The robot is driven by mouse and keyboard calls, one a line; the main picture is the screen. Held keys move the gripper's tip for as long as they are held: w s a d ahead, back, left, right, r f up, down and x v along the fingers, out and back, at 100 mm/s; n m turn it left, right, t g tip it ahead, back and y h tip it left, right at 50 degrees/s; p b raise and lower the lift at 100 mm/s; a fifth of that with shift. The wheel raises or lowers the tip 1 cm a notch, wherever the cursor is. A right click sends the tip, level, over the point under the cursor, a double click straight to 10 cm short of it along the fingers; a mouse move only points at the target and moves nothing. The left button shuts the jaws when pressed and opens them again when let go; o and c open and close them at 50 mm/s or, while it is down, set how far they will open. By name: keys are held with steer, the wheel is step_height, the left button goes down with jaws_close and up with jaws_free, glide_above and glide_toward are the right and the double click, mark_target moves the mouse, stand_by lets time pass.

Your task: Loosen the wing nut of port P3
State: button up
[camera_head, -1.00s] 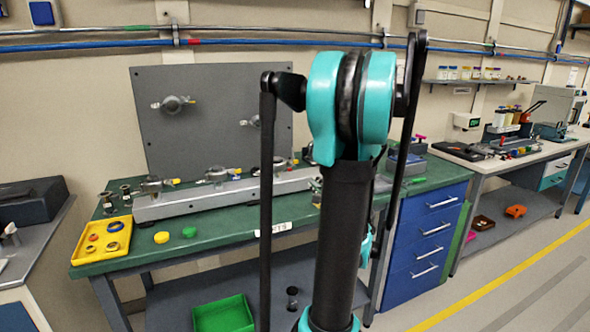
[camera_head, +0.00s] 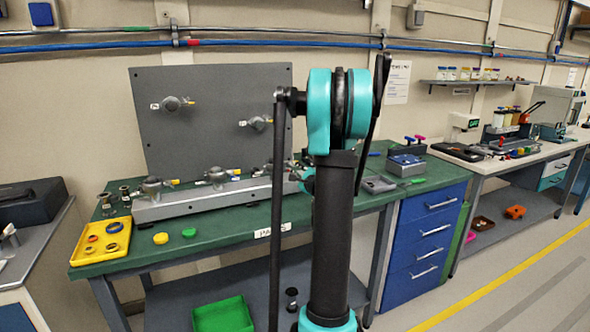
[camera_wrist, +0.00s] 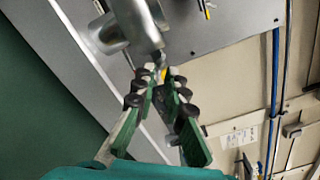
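In the wrist view a grey metal port fitting (camera_wrist: 128,28) is large at the top, close to my fingertips. A small yellow piece shows just beyond the tips. My gripper (camera_wrist: 161,76) has its green fingers a little apart, with a narrow gap between them. I cannot tell whether they touch the fitting or a wing nut. In the head view, port fittings (camera_head: 152,184) and (camera_head: 217,175) with yellow-tipped parts sit along a grey rail (camera_head: 200,203). My arm hides part of the rail's right end and the gripper. No P3 label is legible.
A grey upright panel (camera_head: 215,85) behind the rail carries two more fittings (camera_head: 172,103). A green bin (camera_head: 223,315) is below.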

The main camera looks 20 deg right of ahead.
steer(key=shift+w, duration=0.5)
jaws_close()
steer(key=shift+n, duration=0.3)
steer(key=n, duration=1.1)
steer(key=shift+r, duration=0.15)
steer(key=n, duration=0.6)
steer(key=shift+r, duration=0.1)
steer(key=n, duration=0.6)
steer(key=shift+a, duration=0.15)
steer(key=shift+n, duration=0.3)
